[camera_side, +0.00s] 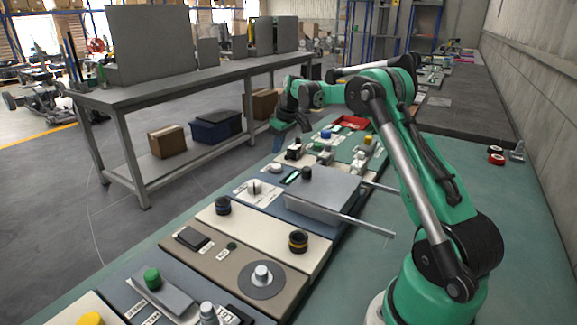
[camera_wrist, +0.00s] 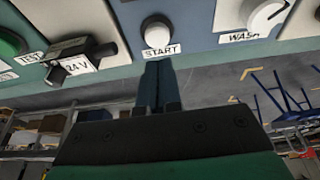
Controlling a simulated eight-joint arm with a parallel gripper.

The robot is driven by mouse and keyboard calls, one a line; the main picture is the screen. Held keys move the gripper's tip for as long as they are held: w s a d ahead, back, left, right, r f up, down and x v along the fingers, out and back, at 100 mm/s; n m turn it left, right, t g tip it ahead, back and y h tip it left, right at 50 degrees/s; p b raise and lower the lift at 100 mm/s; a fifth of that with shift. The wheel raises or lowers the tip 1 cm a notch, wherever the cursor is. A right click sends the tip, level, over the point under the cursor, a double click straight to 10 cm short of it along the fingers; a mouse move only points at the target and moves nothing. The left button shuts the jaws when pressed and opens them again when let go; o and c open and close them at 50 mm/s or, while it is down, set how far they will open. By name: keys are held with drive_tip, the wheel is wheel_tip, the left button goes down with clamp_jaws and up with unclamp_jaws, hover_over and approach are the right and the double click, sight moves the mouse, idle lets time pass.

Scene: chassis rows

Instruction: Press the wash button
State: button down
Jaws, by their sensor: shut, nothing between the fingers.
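In the wrist view, a white round control (camera_wrist: 265,14) with a dark line on its face sits at the upper right, above a label reading WASH. The top of it is cut off by the frame. My gripper (camera_wrist: 158,68) is shut, its blue-grey fingers together just below the START label. A white round button (camera_wrist: 157,34) with a dark collar is above that label. WASH lies to the right of my fingertips.
In the side view, a grey raised plate (camera_side: 322,188) with rods and several knobs stand along the row. A red tray (camera_side: 351,122) lies behind.

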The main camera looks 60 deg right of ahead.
drive_tip(key=v, duration=0.8)
drive_tip(key=shift+r, duration=0.25)
